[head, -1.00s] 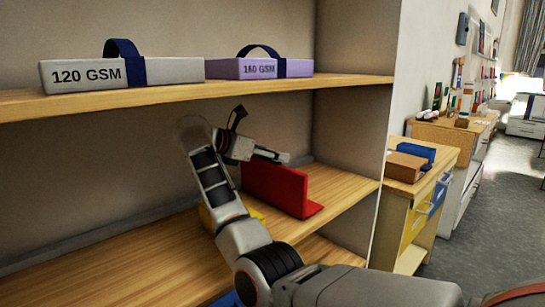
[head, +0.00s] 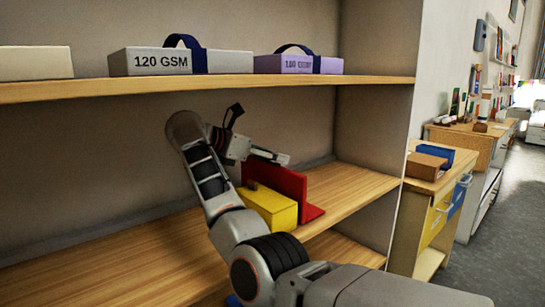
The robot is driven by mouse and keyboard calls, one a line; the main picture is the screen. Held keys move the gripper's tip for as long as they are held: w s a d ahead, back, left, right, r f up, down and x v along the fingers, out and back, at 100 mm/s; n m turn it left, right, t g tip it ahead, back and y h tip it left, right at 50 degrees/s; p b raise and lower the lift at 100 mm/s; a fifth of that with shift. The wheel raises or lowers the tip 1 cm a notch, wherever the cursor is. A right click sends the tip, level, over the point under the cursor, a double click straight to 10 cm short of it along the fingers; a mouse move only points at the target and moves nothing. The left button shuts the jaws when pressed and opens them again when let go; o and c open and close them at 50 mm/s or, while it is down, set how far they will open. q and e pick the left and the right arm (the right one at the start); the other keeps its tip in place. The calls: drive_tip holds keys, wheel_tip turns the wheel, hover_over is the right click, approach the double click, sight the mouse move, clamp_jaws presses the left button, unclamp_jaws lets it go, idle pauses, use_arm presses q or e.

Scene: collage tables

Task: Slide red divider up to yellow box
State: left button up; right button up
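The red divider (head: 290,186) stands upright on the middle shelf, its foot pointing right. The yellow box (head: 270,210) sits just left of it, partly hidden by my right arm. The divider and box look very close; I cannot tell whether they touch. My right gripper (head: 268,157) is at the divider's top left, above the yellow box, seen from the side. Its finger opening is unclear. My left gripper is out of view.
The upper shelf (head: 370,83) holds a grey "120 GSM" box (head: 160,61), a purple box (head: 284,64) and a pale box (head: 35,62). The shelf unit's side wall (head: 375,130) stands right. Bare shelf lies between divider and wall.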

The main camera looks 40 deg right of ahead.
drive_tip(key=shift+a, duration=0.1)
drive_tip(key=o, duration=1.6)
drive_tip(key=v, duration=0.7)
drive_tip(key=shift+a+r, duration=0.1)
drive_tip(key=shift+a, duration=0.15)
